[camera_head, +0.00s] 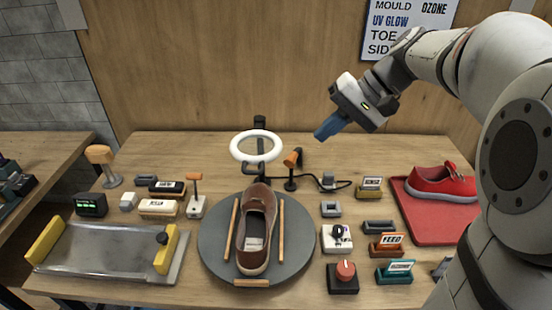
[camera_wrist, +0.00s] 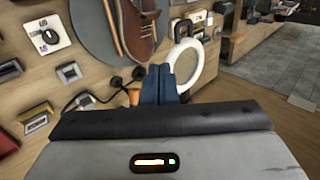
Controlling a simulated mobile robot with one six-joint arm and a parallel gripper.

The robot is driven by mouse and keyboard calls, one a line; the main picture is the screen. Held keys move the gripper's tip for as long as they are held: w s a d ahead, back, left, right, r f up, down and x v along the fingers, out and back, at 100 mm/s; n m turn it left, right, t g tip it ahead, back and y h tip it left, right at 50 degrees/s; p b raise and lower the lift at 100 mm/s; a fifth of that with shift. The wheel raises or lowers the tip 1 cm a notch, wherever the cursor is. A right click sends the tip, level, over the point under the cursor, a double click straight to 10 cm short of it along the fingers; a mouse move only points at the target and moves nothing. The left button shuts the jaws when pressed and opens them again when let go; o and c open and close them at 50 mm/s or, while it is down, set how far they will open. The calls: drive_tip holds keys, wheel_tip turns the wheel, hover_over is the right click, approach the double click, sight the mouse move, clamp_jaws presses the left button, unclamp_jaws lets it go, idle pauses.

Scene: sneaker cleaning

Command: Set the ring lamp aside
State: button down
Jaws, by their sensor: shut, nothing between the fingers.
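The ring lamp (camera_head: 257,147) is a white ring on a dark stand behind the turntable, upright above a brown shoe. It also shows in the wrist view as a white ring (camera_wrist: 196,60), just beyond my fingertips and slightly to their right. My gripper (camera_head: 322,132) has blue fingers and is raised above the table, to the right of the lamp and apart from it. In the wrist view my gripper (camera_wrist: 159,68) has its two fingers together with nothing between them. The lamp's base is mostly hidden behind the shoe.
The brown shoe (camera_head: 256,222) lies on a round grey turntable (camera_head: 216,252). A small orange-headed lamp (camera_head: 292,160) stands right of the ring lamp. A red sneaker (camera_head: 440,184) lies on a red tray (camera_head: 425,220). Several labelled blocks and a red knob (camera_head: 345,271) occupy the right side.

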drive_tip(key=a+r+p+x, duration=0.1)
drive_tip(key=x, duration=1.2)
drive_tip(key=shift+a, duration=0.45)
drive_tip(key=shift+r, duration=0.15)
